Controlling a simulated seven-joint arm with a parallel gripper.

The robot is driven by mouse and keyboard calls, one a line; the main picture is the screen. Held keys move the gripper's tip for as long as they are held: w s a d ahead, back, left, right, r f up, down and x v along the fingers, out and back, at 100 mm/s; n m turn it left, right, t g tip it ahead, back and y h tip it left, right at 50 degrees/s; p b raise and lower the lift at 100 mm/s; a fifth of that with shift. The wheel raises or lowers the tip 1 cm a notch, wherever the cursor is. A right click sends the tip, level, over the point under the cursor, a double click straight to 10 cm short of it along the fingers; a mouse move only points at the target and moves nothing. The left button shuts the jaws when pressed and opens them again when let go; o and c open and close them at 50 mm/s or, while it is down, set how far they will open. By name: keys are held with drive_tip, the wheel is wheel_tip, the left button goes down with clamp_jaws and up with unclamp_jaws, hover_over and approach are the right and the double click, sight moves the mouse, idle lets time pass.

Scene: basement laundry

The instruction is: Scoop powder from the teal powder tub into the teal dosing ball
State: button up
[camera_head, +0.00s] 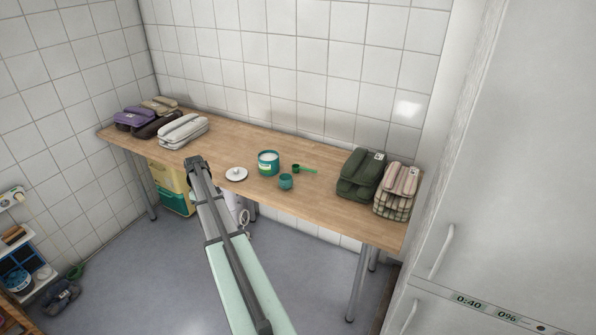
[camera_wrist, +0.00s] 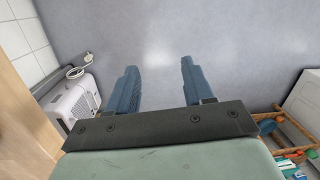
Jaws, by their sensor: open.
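The teal powder tub (camera_head: 268,163) stands open on the wooden table, with white powder showing inside its rim. The teal dosing ball (camera_head: 286,182) is a small open cup just in front and to the right of the tub. A green scoop (camera_head: 303,169) lies on the table to the right of the tub. A white lid (camera_head: 236,174) with a knob lies left of the tub. My gripper (camera_wrist: 158,88) is open and empty, with bare floor beyond its fingers in the wrist view. In the head view my arm reaches up to the table's front edge, left of the lid.
The wooden table (camera_head: 220,139) stands along the tiled wall. Folded bundles, purple (camera_head: 134,117) and white (camera_head: 182,131), lie at its left. Green (camera_head: 361,175) and beige (camera_head: 396,190) bundles lie at its right. A white device (camera_wrist: 70,108) with a cord is beneath the table.

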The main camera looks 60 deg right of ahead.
drive_tip(key=shift+t+h, duration=0.3)
drive_tip(key=shift+t, duration=0.1)
drive_tip(key=s+d+r, duration=0.1)
drive_tip(key=d+r, duration=0.3)
drive_tip(key=d, duration=0.1)
drive_tip(key=s+d+r, duration=0.1)
drive_tip(key=d+r, duration=0.3)
drive_tip(key=d, duration=0.2)
drive_tip(key=s+d+r, duration=0.1)
drive_tip(key=d+r, duration=0.3)
drive_tip(key=d, duration=0.1)
drive_tip(key=shift+d+r, duration=0.2)
drive_tip(key=shift+d, duration=0.15)
drive_tip(key=s+d+r, duration=0.1)
drive_tip(key=s+d, duration=0.1)
drive_tip(key=d, duration=0.1)
drive_tip(key=s+d+r, duration=0.2)
drive_tip(key=s+d, duration=0.1)
drive_tip(key=s+d+r, duration=0.2)
drive_tip(key=s+d, duration=0.1)
drive_tip(key=shift+s+d, duration=0.15)
drive_tip(key=shift+d, duration=0.05)
wheel_tip(320, 180, up, 4)
drive_tip(key=m, duration=0.1)
hover_over(301, 168)
drive_tip(key=f, duration=1.4)
drive_tip(key=shift+d, duration=0.25)
drive_tip(key=shift+r, duration=0.1)
clamp_jaws()
